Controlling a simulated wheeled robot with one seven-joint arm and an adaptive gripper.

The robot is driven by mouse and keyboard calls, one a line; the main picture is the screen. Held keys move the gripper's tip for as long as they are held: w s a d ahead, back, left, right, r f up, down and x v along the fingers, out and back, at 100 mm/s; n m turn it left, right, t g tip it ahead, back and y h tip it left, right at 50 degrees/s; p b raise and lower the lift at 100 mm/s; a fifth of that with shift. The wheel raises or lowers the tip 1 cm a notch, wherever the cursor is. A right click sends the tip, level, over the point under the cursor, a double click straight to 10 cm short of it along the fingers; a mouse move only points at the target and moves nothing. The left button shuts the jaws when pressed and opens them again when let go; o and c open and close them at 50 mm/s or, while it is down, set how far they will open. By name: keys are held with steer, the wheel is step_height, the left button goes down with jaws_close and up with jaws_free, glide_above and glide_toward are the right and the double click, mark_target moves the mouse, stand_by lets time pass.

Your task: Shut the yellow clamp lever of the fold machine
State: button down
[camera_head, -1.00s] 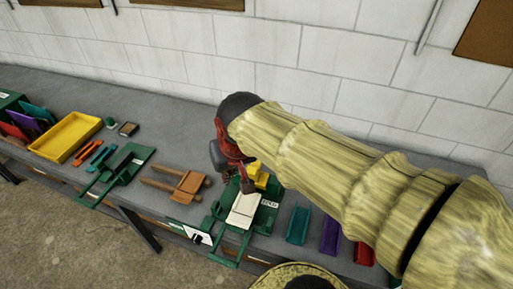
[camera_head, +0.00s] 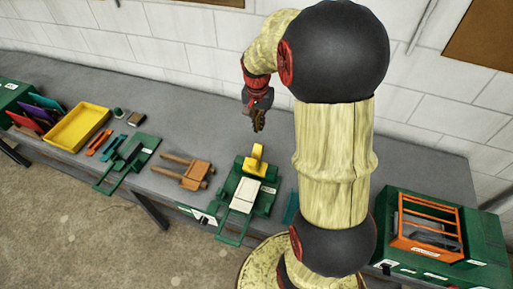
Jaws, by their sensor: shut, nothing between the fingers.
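The fold machine (camera_head: 266,200) is a green metal unit on the grey bench, with a pale flat piece (camera_head: 245,194) on its bed and a green frame at its front. Its yellow clamp lever (camera_head: 257,158) stands up at the back of the machine, above a yellow base. My gripper (camera_head: 258,124) points down behind and above the lever, apart from it. Its dark fingers are shut and empty. Whether the lever is fully shut I cannot tell from this angle.
A green machine (camera_head: 128,158), a brown wooden-handled tool (camera_head: 183,172) and a yellow tray (camera_head: 77,127) lie to the left. A green box with an orange rack (camera_head: 428,232) stands at the right. My arm hides the bench between. A block wall rises behind.

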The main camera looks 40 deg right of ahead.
glide_above(257, 155)
steer(key=w+d, duration=0.1)
steer(key=d, duration=0.2)
steer(key=f, duration=1)
steer(key=shift+w+a+f, duration=0.15)
steer(key=shift+w+a, duration=0.05)
steer(key=shift+a, duration=0.05)
steer(key=a, duration=0.1)
steer(key=s+a, duration=0.1)
steer(key=p, duration=0.1)
steer(key=shift+s+a+f, duration=0.25)
steer(key=shift+a+f, duration=0.05)
steer(key=shift+a, duration=0.1)
steer(key=shift+s+a+f, duration=0.1)
steer(key=shift+a+f, duration=0.05)
steer(key=shift+f, duration=0.05)
steer(key=shift+a+f, duration=0.1)
steer(key=shift+a+b, duration=0.1)
steer(key=shift+b, duration=0.55)
steer(key=shift+s+a+h+b, duration=0.2)
steer(key=shift+s+h+b, duration=0.1)
steer(key=shift+w+b, duration=0.15)
steer(key=shift+b, duration=0.15)
